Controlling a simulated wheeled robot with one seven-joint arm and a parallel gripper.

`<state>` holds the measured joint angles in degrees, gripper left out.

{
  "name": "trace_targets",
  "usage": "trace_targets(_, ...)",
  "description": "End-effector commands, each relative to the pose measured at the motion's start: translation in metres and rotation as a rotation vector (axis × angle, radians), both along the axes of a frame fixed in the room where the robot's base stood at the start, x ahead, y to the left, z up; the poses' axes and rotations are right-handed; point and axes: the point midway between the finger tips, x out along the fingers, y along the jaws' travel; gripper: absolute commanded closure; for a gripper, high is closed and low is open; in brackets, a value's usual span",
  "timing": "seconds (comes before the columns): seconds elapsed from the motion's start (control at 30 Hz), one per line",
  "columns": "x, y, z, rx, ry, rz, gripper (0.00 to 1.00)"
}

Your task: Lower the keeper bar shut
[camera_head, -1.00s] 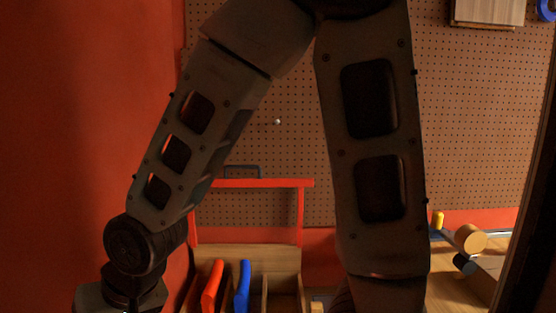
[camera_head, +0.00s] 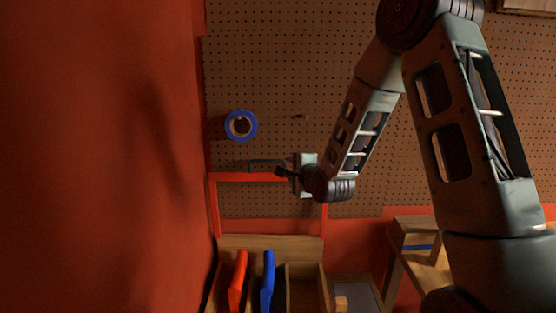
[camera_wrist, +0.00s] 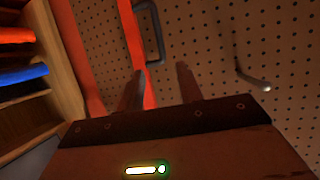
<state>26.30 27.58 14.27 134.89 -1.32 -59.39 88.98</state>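The red keeper bar (camera_head: 232,177) stands raised on two side arms above a wooden rack, against the pegboard. A dark loop handle (camera_head: 262,163) sits on its top edge. In the wrist view the bar (camera_wrist: 128,40) runs steeply down the picture, with the handle (camera_wrist: 161,40) on its right side. My gripper (camera_head: 284,172) is at the right end of the handle, coming from the right. Its two fingers (camera_wrist: 160,75) are apart, with nothing seen held between them. The handle's lower end shows near the gap between the fingers; whether they touch it I cannot tell.
The wooden rack (camera_head: 270,243) below holds a red piece (camera_head: 238,280) and a blue piece (camera_head: 267,280). A blue ring (camera_head: 241,125) hangs on the pegboard above the bar. A metal peg (camera_wrist: 253,80) sticks out right of my fingers. A red wall (camera_head: 100,150) borders the left.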

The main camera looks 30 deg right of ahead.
Motion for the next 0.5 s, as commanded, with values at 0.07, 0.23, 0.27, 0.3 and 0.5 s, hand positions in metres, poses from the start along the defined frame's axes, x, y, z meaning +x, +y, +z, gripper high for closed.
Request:
trace_targets(0.07,0.017,-0.003,-0.001,0.002,0.002,0.001,0.64)
trace_targets(0.23,0.051,-0.009,-0.008,-0.001,0.001,0.001,0.64)
trace_targets(0.27,0.057,-0.010,-0.010,0.000,0.002,0.001,0.64)
trace_targets(0.3,0.065,-0.012,-0.011,0.000,0.002,0.001,0.64)
trace_targets(0.5,0.102,-0.019,-0.020,-0.001,0.002,0.002,0.64)
